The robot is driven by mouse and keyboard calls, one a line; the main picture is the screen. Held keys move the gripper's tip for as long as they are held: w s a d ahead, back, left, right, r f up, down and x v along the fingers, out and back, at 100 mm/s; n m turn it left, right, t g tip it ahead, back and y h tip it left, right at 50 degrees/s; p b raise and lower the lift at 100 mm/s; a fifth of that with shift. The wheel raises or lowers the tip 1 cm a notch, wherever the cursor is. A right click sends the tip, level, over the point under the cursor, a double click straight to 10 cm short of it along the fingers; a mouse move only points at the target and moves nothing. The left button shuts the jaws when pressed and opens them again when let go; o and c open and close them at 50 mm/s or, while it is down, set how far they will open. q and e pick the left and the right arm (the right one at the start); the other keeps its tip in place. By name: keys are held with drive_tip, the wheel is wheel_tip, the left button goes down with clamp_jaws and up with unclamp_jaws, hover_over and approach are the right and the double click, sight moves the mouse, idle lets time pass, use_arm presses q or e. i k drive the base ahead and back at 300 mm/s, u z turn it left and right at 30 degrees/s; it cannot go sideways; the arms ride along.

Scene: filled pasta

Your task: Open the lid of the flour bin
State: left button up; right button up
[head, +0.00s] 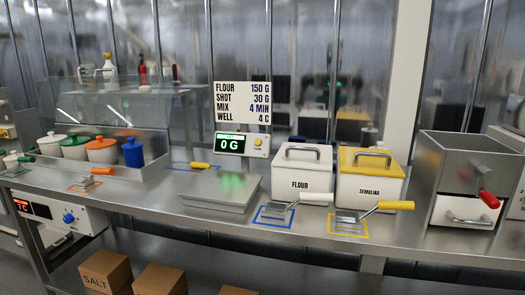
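The flour bin (300,187) is a white box marked FLOUR, standing on the steel counter right of the scale. Its white lid (299,154) lies shut on top, with a grey bar handle (302,149). Neither of my grippers shows in the head view.
The yellow-lidded semolina bin (370,182) stands close to the flour bin's right side. A white-handled scoop (275,210) and a yellow-handled scoop (349,216) lie in front. The scale (220,192) is to the left. A steel box (465,175) with a red handle stands at right.

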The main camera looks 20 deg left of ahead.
sight(292, 155)
drive_tip(key=u, duration=0.85)
drive_tip(key=i, duration=0.5)
